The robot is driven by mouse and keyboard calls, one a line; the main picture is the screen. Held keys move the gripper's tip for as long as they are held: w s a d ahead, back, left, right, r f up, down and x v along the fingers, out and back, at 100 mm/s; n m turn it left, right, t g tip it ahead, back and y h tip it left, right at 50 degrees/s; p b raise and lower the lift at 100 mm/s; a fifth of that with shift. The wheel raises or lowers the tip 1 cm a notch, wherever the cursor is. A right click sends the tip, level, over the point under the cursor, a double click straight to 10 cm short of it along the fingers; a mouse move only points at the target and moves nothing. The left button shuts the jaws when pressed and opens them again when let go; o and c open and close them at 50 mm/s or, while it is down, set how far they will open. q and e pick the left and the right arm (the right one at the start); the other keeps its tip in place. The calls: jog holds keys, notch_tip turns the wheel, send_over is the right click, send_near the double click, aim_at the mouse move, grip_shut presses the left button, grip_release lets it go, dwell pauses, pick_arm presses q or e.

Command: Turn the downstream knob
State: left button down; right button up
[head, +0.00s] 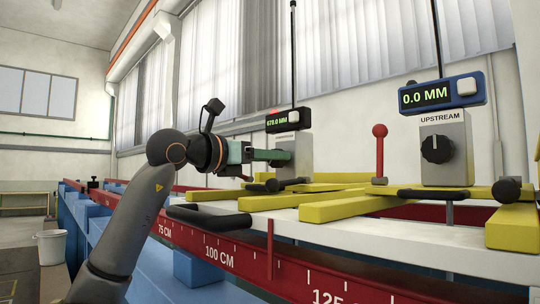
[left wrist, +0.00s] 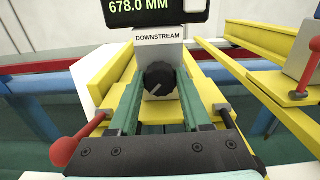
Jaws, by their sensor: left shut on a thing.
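The downstream knob (left wrist: 159,79) is a dark round knob with a light pointer line, on a grey box labelled DOWNSTREAM. In the left wrist view it sits between the two green fingers of my left gripper (left wrist: 160,88), which is shut on it. In the head view my left gripper (head: 279,156) reaches from the left to the downstream box (head: 297,151), and its fingers hide the knob there. The downstream display (left wrist: 155,8) above it reads 678.0 MM. My right gripper is in neither view.
The upstream knob (head: 437,149) is on a grey box at right, under a blue display (head: 440,94) reading 0.0 MM. A red-balled lever (head: 380,131) stands between the boxes. Yellow bars (head: 345,205) and a red scale rail (head: 222,252) lie in front.

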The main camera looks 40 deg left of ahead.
pick_arm(q)
jog(key=shift+c, duration=1.8)
grip_release()
jog(key=shift+s, duration=0.1)
jog(key=s, duration=0.4)
jog(key=s+b, duration=0.1)
jog(key=s, duration=0.3)
jog(key=s+a+b, duration=0.1)
jog(key=s, duration=0.3)
jog(key=shift+s, duration=0.15)
